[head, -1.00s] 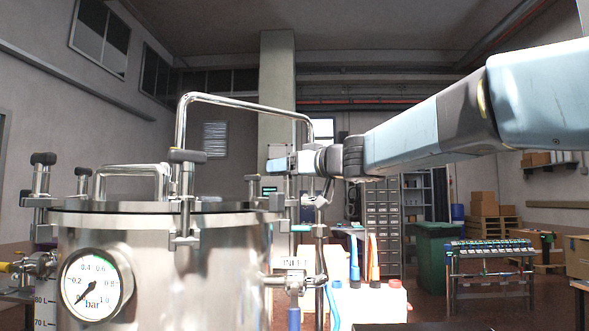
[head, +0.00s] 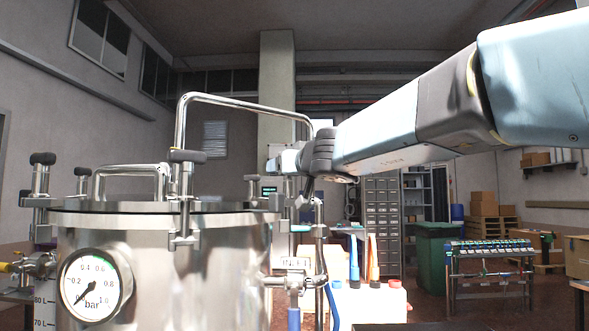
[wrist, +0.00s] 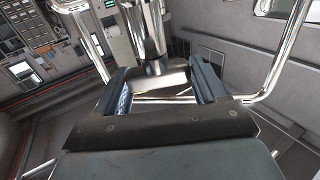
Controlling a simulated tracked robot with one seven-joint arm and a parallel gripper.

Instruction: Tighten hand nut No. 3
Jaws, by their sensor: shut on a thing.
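The steel pressure vessel (head: 225,255) fills the left of the head view. Black-topped hand nuts stand on swing bolts around its lid: one at the front (head: 187,156), two at the left (head: 43,158) (head: 83,171), one at the back right (head: 252,178). I can read no numbers on them. My gripper (wrist: 163,84) is shut on a grey hand nut (wrist: 160,76) in the wrist view, one finger on each side. A shiny metal post (wrist: 145,30) rises beside it. In the head view my gripper is near the lid's back right, largely hidden by my own wrist.
A tall bent steel handle (head: 245,98) arches over the lid close to my wrist. A pressure gauge (head: 96,284) sits on the vessel's front, its needle low. Pipe fittings (head: 293,283) stick out at the right. A white box with tools (head: 370,300) stands behind.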

